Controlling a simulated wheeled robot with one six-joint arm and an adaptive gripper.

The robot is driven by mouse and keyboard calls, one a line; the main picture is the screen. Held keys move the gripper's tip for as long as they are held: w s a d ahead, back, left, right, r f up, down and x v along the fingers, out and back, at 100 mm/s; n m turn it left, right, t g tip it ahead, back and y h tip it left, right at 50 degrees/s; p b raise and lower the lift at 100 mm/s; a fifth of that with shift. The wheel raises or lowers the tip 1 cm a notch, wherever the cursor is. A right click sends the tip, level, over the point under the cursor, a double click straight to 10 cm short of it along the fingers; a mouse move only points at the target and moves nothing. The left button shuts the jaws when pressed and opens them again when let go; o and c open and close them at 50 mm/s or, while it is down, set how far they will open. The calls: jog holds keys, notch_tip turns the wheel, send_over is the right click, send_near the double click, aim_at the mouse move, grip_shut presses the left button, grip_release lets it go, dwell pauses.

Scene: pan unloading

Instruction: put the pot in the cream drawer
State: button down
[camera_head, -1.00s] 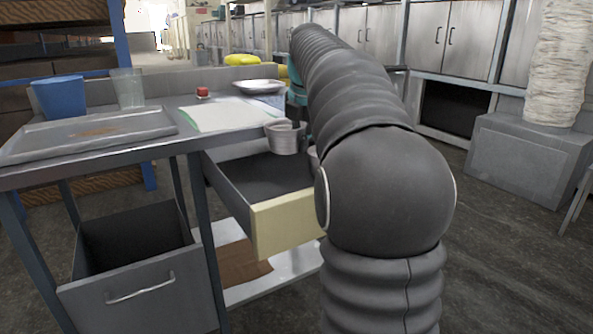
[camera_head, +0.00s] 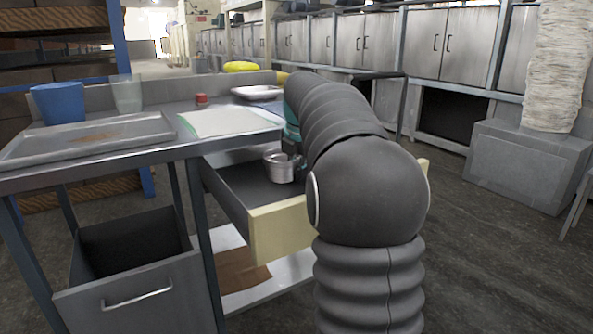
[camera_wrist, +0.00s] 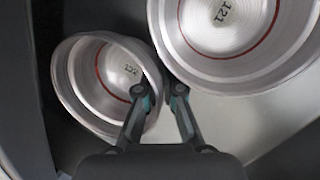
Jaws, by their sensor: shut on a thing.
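The cream-fronted drawer (camera_head: 277,231) stands pulled out under the worktop. A ribbed metal pot (camera_head: 280,167) is inside the drawer's outline, low over its dark floor; I cannot tell whether it touches the floor. My gripper (camera_wrist: 160,90) is shut on the rim of this pot, the left one in the wrist view (camera_wrist: 85,85), with one finger inside and one outside. A second metal pot (camera_wrist: 225,45) is close on the right in the wrist view. My arm mostly hides the second pot in the head view.
A grey bin drawer (camera_head: 140,290) hangs open at the lower left. The drawer's left part is clear.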

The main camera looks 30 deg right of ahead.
jog(key=shift+f, duration=0.15)
jog(key=shift+f, duration=0.15)
jog(key=c, duration=1.3)
grip_release()
jog(key=p+v, duration=0.1)
jog(key=v, duration=1.1)
jog(key=shift+p, duration=0.35)
